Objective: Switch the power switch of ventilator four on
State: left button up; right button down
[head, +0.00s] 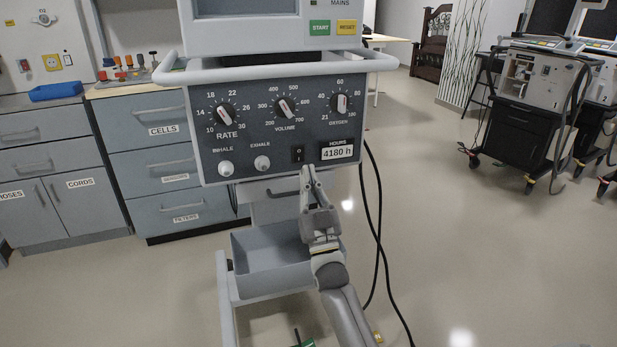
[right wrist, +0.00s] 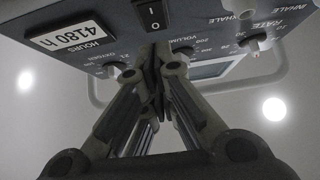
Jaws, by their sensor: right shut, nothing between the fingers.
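A ventilator with a dark control panel (head: 277,120) stands straight ahead; no number shows on it. Its black rocker power switch (head: 298,153) sits low on the panel, left of the "4180 h" hours display (head: 337,150). In the right wrist view, which is upside down, the switch (right wrist: 153,15) shows its markings; I cannot tell which side is pressed in. My right gripper (head: 307,171) is shut and empty, its fingertips just below the switch. In the right wrist view the closed fingertips (right wrist: 158,57) lie close to the panel's lower edge; contact is unclear. My left gripper is not in view.
Three dials line the panel above, with inhale (head: 226,168) and exhale (head: 262,163) knobs left of the switch. A grey bin (head: 268,262) hangs below. Black cables (head: 378,225) run down at right. Drawers (head: 165,165) stand at left; other ventilators (head: 535,80) stand far right.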

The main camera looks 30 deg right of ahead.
jog(key=w+f+v, duration=0.1)
jog(key=v, duration=0.8)
jog(key=shift+f, duration=0.6)
jog(key=shift+d+y, duration=0.1)
jog(key=shift+y, duration=0.2)
